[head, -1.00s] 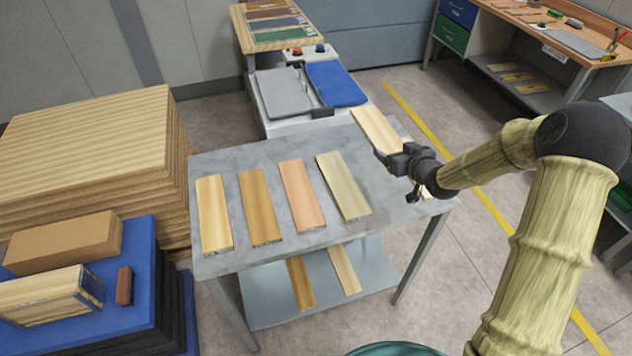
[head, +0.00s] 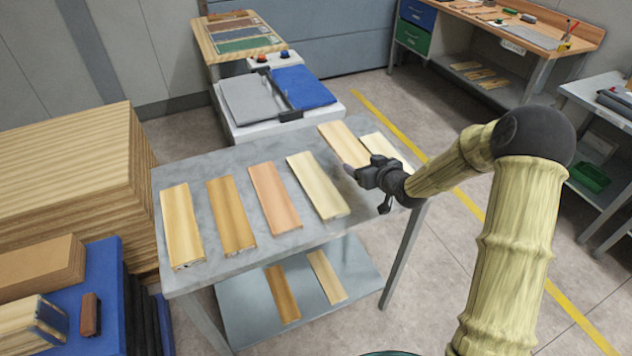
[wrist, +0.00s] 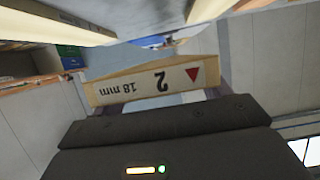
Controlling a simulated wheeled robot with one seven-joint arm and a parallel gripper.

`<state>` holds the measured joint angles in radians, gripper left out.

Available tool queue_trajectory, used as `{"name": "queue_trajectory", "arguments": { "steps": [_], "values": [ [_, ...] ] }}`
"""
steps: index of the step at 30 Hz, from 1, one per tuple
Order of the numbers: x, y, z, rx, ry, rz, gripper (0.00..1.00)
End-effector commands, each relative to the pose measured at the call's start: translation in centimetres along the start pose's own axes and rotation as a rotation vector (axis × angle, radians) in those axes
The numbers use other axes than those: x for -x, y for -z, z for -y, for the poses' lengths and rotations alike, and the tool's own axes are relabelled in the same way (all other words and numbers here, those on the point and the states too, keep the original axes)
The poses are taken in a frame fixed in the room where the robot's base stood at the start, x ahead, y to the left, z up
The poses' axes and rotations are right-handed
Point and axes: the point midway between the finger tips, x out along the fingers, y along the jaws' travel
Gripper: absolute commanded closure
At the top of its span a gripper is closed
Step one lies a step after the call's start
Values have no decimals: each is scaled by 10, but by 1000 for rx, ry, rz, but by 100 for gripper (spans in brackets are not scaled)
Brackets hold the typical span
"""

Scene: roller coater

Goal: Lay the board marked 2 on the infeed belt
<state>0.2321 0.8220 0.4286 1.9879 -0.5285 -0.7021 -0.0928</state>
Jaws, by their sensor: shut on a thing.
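My gripper (head: 358,171) is shut on the near end of a pale wooden board (head: 343,143). In the wrist view the end face of this held board (wrist: 148,84) reads "2" and "18 mm", with a red triangle, upside down. In the head view it appears over the right rear part of the grey table; the gap beneath it cannot be judged. Behind the table stands a white machine with a grey pad (head: 248,100) and a blue surface (head: 303,87). Which part is the infeed belt I cannot tell for sure.
Several boards lie on the grey table (head: 235,160), one (head: 388,150) right of the held board. More lie on its lower shelf (head: 355,268). A wooden stack (head: 60,170) stands left. A workbench (head: 530,32) is at back right. Floor right of the table is open.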

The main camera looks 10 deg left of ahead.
Motion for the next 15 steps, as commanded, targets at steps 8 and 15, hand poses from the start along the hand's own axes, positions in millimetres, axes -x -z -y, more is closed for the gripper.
{"name": "queue_trajectory", "arguments": {
  "steps": [8,15],
  "values": [
    [-15,-40,-2,-4,-3,3,53],
    [-19,-46,0,2,-1,-1,53]
  ]
}}
